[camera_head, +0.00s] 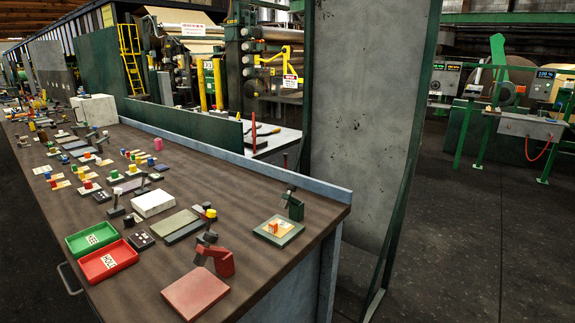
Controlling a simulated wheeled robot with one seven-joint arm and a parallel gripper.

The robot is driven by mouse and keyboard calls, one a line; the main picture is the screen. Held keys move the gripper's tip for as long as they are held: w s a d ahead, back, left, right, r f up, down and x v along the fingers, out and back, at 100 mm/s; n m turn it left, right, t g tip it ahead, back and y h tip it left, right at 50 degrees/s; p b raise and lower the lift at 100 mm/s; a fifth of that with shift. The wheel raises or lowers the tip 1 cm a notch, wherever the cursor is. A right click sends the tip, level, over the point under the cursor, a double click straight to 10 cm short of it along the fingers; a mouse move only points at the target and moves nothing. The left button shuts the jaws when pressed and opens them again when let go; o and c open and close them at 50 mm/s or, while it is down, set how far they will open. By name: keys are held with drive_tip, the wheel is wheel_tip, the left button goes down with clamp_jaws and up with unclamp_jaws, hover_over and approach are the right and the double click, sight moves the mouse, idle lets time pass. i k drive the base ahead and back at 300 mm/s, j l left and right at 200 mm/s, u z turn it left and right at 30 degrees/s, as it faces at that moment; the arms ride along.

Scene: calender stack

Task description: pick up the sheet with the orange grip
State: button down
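A small pale sheet with an orange grip (275,227) lies on a grey-green base plate (287,239) near the right end of the long workbench (155,263). The orange grip stands up from the middle of the sheet. A dark green upright stand (294,208) rises at the back of that plate, with a dark arm above it. My gripper is not in view.
Green (91,239) and red (109,262) trays stand at the bench's front edge. A red stand (216,258) with a red plate (195,293) is nearer. Several coloured-grip sheets lie further left. A grey panel (365,130) stands beyond the bench's right end.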

sight(278, 228)
drive_tip(key=i+u, duration=0.25)
drive_tip(key=i, duration=0.3)
drive_tip(key=i+l+u, duration=0.3)
drive_tip(key=i, duration=0.25)
drive_tip(key=j, duration=0.1)
